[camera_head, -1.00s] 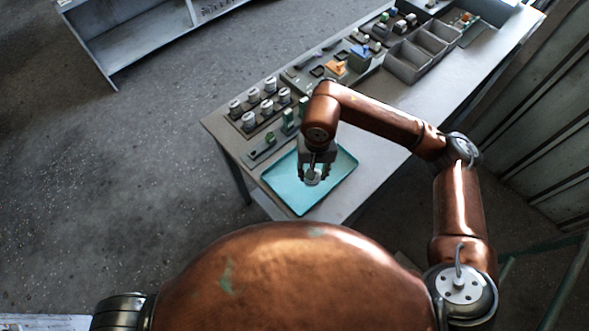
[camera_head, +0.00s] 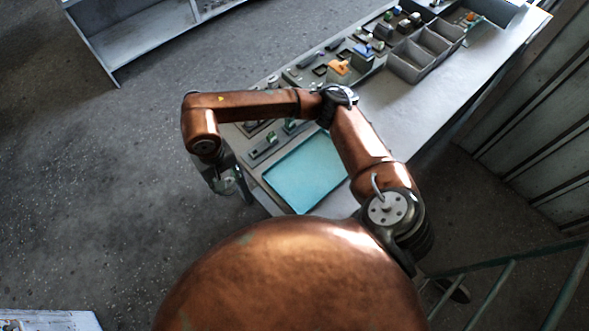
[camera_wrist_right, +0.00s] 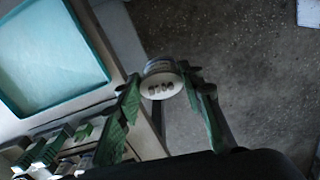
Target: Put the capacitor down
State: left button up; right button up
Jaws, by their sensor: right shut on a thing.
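My right gripper (camera_head: 226,184) hangs beyond the left end of the bench, over the floor. It is shut on the capacitor, a short grey cylinder with a pale, printed round face. The capacitor (camera_wrist_right: 160,84) shows between the two green-grey fingers (camera_wrist_right: 158,92) in the right wrist view. In the head view it is small and partly hidden by the fingers. The teal tray (camera_head: 303,174) lies on the near end of the bench, with no object visible in it. My left gripper is out of view.
The bench (camera_head: 452,82) runs to the upper right, holding racks of small parts and grey bins (camera_head: 421,53). My right arm covers part of the near racks. A grey shelf unit (camera_head: 135,40) stands at upper left. Open floor (camera_head: 90,190) lies left of the bench.

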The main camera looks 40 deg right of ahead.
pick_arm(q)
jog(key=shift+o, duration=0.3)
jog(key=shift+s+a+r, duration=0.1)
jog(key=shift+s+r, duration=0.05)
pick_arm(e)
jog(key=shift+s+r, duration=0.1)
jog(key=shift+s, duration=0.05)
jog(key=s+d+r+m+p, duration=0.2)
jog(key=s+d+m, duration=0.4)
jog(key=s+m, duration=0.15)
jog(key=s+d+r+m+p, duration=0.3)
jog(key=s+d+m, duration=0.35)
jog(key=m, duration=0.25)
jog(key=w+d+f+p, duration=0.1)
jog(key=w+d+f, duration=0.1)
jog(key=d+f, duration=0.1)
jog(key=w+d+f+p, duration=0.1)
jog(key=w+d+f, duration=0.2)
jog(key=f, duration=0.2)
jog(key=w+d+f+p, duration=0.1)
jog(key=w+d+f, duration=0.2)
jog(key=d+f, duration=0.1)
jog(key=shift+w+f, duration=0.15)
jog(key=shift+f, duration=0.45)
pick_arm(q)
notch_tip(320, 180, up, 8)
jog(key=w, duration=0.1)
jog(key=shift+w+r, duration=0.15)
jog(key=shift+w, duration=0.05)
